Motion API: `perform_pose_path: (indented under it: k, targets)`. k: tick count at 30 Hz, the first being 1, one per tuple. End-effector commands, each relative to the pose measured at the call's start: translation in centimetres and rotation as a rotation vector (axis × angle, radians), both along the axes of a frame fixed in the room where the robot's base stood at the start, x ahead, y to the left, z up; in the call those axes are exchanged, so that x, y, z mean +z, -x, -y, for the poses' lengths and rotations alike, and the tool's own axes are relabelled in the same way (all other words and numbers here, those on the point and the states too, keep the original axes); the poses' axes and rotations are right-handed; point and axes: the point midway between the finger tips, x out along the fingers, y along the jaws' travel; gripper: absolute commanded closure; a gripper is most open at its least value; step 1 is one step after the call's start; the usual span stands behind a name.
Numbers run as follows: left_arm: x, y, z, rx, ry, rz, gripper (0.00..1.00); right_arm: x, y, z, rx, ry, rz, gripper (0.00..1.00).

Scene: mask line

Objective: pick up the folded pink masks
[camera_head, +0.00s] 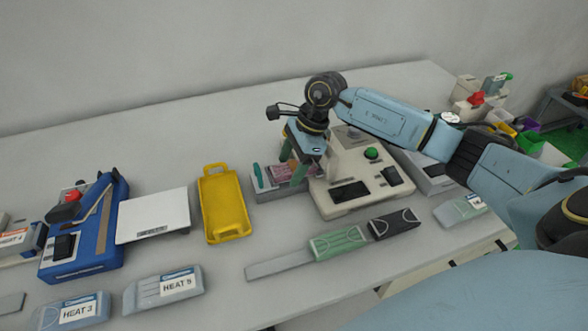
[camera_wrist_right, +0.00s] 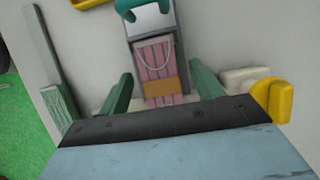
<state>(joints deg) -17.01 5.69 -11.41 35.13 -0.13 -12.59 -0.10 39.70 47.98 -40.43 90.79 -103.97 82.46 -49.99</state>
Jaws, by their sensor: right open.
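The folded pink masks (camera_head: 279,173) lie in a grey holder (camera_head: 267,194) near the middle of the table, partly hidden by my gripper in the head view. In the right wrist view the pink masks (camera_wrist_right: 153,61) show as a pleated stack with a white ear loop and an orange-brown band across it. My right gripper (camera_head: 293,172) points down over the holder with its green fingers apart. In the wrist view the fingers of the right gripper (camera_wrist_right: 162,84) stand on either side of the stack, with gaps visible. My left gripper is not in view.
A beige machine with a green button (camera_head: 371,153) stands close to the right of the holder. A yellow tray (camera_head: 224,207) lies to the left. Green masks (camera_head: 338,242) and a black pack (camera_head: 394,223) lie in front. Bare table lies between tray and holder.

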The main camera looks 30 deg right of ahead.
Motion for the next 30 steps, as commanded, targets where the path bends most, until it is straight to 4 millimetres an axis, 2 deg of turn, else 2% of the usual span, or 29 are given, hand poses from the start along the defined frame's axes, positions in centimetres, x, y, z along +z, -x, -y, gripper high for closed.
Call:
perform_pose_path:
  k: [5,16,26,30]
  targets:
    - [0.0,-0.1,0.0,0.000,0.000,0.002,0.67,0.0,0.0,0.0,0.000,0.000,0.000,0.35]
    - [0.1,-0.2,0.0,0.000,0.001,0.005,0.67,0.0,0.0,0.0,0.000,0.000,0.000,0.82]
    - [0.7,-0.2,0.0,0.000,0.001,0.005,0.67,0.6,0.0,0.0,0.000,0.000,0.000,0.82]
    - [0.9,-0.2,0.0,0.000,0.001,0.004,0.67,2.9,-0.1,0.1,0.001,0.000,0.006,0.82]
